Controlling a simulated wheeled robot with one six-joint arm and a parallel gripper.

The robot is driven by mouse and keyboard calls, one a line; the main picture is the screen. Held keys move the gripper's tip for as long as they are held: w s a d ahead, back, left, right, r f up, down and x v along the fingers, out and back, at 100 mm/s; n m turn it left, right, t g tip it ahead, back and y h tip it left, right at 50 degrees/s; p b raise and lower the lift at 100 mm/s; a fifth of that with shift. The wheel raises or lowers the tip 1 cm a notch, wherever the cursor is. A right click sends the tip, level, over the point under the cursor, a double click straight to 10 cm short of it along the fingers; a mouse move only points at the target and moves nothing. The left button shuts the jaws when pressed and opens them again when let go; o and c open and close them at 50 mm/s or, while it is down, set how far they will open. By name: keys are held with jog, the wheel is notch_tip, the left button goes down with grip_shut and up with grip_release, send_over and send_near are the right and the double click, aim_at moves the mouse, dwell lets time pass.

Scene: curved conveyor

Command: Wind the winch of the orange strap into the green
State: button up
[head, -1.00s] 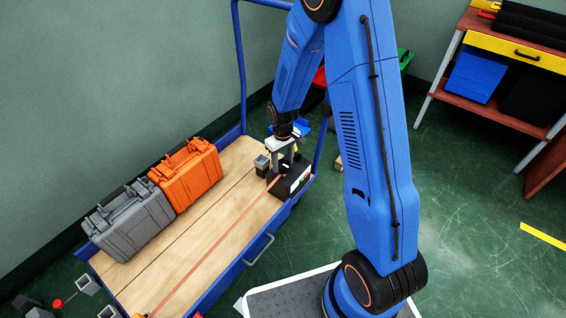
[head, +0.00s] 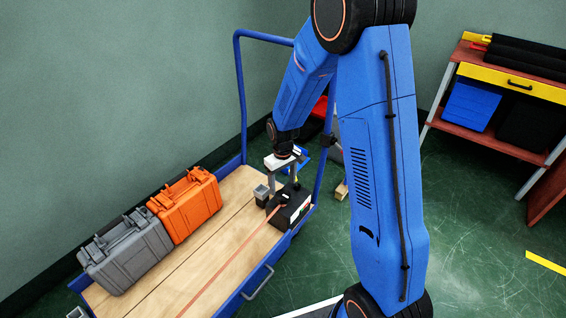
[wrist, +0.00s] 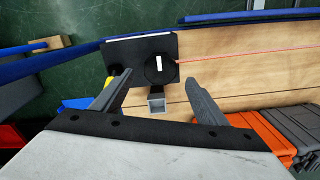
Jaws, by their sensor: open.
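The black winch box (head: 292,208) sits at the far right end of the wooden cart deck. A thin orange strap (head: 228,266) runs from it along the deck. In the wrist view the winch (wrist: 125,50) has a round black hub with a white mark (wrist: 158,64), and the strap (wrist: 230,62) leaves to the right. My gripper (head: 284,184) is open and points down above the winch. In the wrist view its two fingers (wrist: 158,78) are apart with nothing between them gripped. A small coloured gauge (head: 305,209) shows on the winch side; its reading is too small to tell.
An orange case (head: 186,205) and a grey case (head: 127,252) stand on the deck's left side. The cart's blue handle frame (head: 241,95) rises behind. A workbench (head: 500,100) stands at the right; green floor lies between.

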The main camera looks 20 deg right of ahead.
aim_at(283, 195)
notch_tip(283, 195, up, 12)
dwell(0.4)
jog(key=shift+f, duration=0.1)
